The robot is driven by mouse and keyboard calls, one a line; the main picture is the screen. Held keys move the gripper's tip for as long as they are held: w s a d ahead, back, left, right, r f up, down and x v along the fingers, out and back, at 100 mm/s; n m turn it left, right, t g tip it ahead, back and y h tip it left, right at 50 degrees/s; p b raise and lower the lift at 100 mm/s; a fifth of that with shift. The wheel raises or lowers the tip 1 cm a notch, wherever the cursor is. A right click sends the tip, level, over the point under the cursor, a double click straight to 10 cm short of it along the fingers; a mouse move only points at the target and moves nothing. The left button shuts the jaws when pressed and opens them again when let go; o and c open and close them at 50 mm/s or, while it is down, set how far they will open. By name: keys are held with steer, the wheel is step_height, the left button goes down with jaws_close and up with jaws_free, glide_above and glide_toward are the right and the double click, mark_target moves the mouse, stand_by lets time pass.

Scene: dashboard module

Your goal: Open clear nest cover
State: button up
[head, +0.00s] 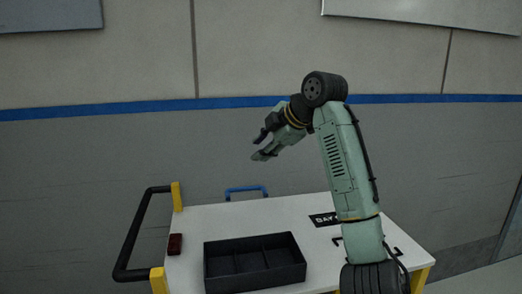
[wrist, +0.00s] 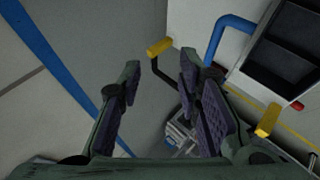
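My gripper (head: 257,146) is raised in the air above the back of the white cart, pointing left in the head view. Its two fingers stand apart in the wrist view (wrist: 160,63), with nothing between the tips. A black tray (head: 254,284) with compartments lies at the front of the cart top, well below my gripper. It also shows at the upper right of the wrist view (wrist: 285,62). I cannot make out a clear nest cover in either view.
The white cart top (head: 215,219) is bare behind the tray. A small dark red block (head: 175,244) lies at its left. A black side handle (head: 130,236) with yellow ends and a blue handle (head: 246,189) stick out at the edges. A "BAY" label (head: 323,219) lies right.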

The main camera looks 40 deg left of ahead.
stand_by(0.4)
steer(key=v, duration=1.2)
